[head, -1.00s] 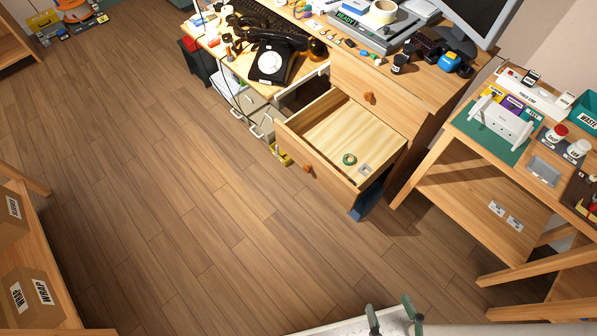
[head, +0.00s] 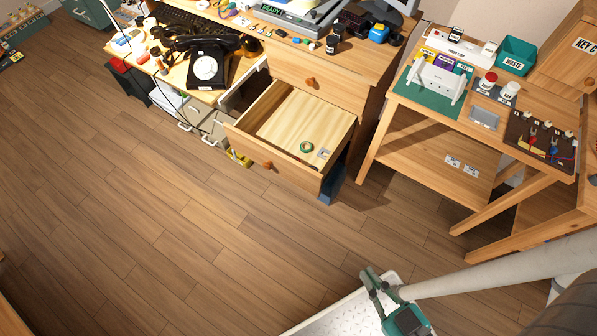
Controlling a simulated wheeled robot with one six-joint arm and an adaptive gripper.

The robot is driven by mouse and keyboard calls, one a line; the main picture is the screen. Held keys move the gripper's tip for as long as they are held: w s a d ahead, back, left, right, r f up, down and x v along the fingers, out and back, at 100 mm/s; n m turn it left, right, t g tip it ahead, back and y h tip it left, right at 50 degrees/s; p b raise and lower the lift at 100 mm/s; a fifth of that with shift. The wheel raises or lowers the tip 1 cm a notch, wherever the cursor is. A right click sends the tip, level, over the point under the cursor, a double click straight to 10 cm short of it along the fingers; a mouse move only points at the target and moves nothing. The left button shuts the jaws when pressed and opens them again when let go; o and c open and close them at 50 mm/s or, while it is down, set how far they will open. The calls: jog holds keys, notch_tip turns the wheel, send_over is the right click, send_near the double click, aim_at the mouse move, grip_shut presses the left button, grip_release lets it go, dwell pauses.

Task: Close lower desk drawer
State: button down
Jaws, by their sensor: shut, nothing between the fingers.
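The lower desk drawer (head: 268,166) is pulled out from the desk in the head view. Its wooden front with an orange-brown round knob faces the lower left. Inside lie a green ring (head: 306,146), like a tape roll, and a small grey square piece (head: 323,153). The upper drawer (head: 320,91) above it is shut. My gripper (head: 372,279) is at the bottom centre, shut and empty, above the pale top of my base. It is well apart from the drawer, below and to the right of it in the picture.
A black dial phone (head: 207,66) stands on the cluttered desk. A wooden side table (head: 430,152) with a router, jars and a teal waste bin stands to the right. A yellow object (head: 238,158) lies under the drawer's left end. The floor (head: 170,230) in front is clear.

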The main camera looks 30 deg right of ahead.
jog(key=w+f+n+g, duration=0.2)
jog(key=w+f+n, duration=0.15)
jog(key=f, duration=0.35)
jog(key=w+f+n+g, duration=0.1)
jog(key=w+f+n, duration=0.2)
jog(key=f+n, duration=0.35)
jog(key=n+g+h, duration=0.7)
jog(key=n+h, duration=0.1)
jog(key=n, duration=0.5)
send_near(317, 178)
jog(key=x, duration=0.5)
jog(key=shift+s+a+f, duration=0.2)
jog(key=shift+f, duration=0.3)
jog(key=shift+w+d, duration=0.35)
jog(key=shift+d, duration=0.25)
jog(key=shift+d, duration=0.1)
